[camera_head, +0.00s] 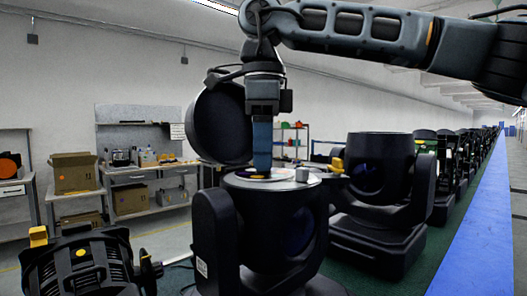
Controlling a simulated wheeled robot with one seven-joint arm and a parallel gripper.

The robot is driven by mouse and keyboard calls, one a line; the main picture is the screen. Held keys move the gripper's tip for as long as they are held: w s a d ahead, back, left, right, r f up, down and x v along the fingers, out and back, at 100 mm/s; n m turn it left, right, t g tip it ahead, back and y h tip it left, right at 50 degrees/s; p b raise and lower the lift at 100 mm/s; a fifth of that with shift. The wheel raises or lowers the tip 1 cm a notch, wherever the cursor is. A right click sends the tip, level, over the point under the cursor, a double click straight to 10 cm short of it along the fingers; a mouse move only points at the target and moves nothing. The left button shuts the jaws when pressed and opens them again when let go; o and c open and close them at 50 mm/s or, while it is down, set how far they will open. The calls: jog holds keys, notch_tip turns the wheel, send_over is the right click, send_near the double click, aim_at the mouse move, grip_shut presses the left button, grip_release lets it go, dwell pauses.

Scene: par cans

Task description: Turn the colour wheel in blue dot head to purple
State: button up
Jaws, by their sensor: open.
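A black moving head (265,235) stands upright in the middle, its round black lid (220,124) swung up to the left. A pale disc, seemingly the colour wheel (287,178), lies in its open top. Small yellow and dark patches show on it near the fingers. My gripper (262,171) points straight down over the left part of this disc, its tips at or just above the surface. I cannot tell whether they touch it. The fingers overlap in this view and hide part of the wheel. No blue dot is visible on this head, and the selected colour cannot be read.
A grey block (302,174) and a yellow-tipped part (336,164) sit at the head's right rim. Another head (376,190) stands close behind right, with a row beyond. A blue aisle strip (480,230) is clear.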

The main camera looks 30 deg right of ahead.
jog(key=shift+f, duration=0.2)
grip_shut()
dwell(0.4)
